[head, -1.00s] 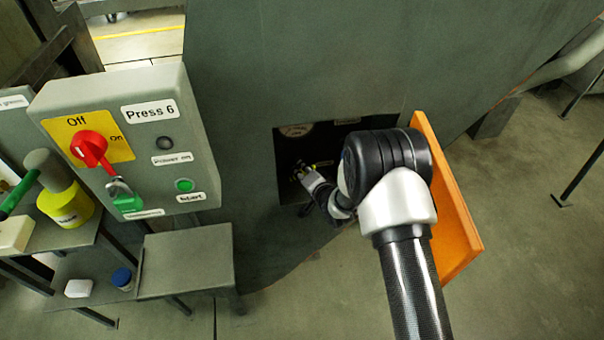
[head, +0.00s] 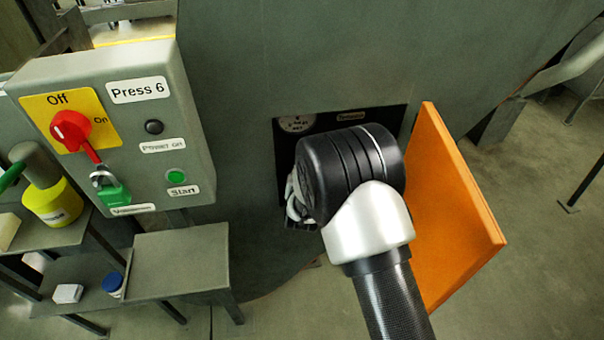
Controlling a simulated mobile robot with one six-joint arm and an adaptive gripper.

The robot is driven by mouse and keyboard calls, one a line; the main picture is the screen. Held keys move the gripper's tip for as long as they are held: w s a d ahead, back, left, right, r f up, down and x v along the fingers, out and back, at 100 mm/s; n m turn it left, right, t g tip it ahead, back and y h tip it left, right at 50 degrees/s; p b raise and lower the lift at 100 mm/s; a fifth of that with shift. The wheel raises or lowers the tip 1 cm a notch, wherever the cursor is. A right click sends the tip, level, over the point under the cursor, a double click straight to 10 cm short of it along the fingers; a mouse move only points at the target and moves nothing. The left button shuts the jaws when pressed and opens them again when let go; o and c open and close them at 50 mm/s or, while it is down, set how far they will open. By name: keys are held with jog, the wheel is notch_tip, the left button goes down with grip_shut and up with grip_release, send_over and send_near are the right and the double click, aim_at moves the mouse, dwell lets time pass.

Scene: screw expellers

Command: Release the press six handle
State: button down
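The press six body is a large dark green housing (head: 330,50) with a dark square opening (head: 360,116) in its front. An orange door (head: 455,215) stands open at the right of the opening. My arm reaches into the opening from the lower right. Its thick black wrist joint covers most of the opening, so my gripper is hidden except for small grey parts at the opening's left side. The press handle is not visible; it may be behind my wrist. I cannot see the fingers or what they touch.
A grey control box (head: 120,130) labelled Press 6 stands at the left, with a red switch (head: 72,132) and a green start button (head: 176,177). Below it are a yellow container (head: 55,203), a bare grey stand (head: 180,262) and a blue-capped jar (head: 113,283). Floor is open at the right.

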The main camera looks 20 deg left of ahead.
jog(key=shift+d+f+n+h, duration=0.35)
jog(key=shift+n+h, duration=0.15)
jog(key=shift+r+t, duration=0.1)
jog(key=shift+t, duration=0.2)
jog(key=c, duration=1.7)
grip_release()
jog(key=shift+w+d, duration=0.1)
jog(key=shift+o, duration=0.6)
jog(key=shift+r, duration=0.1)
jog(key=shift+r, duration=0.1)
jog(key=shift+s+r, duration=0.1)
jog(key=shift+s, duration=0.25)
jog(key=v, duration=1.1)
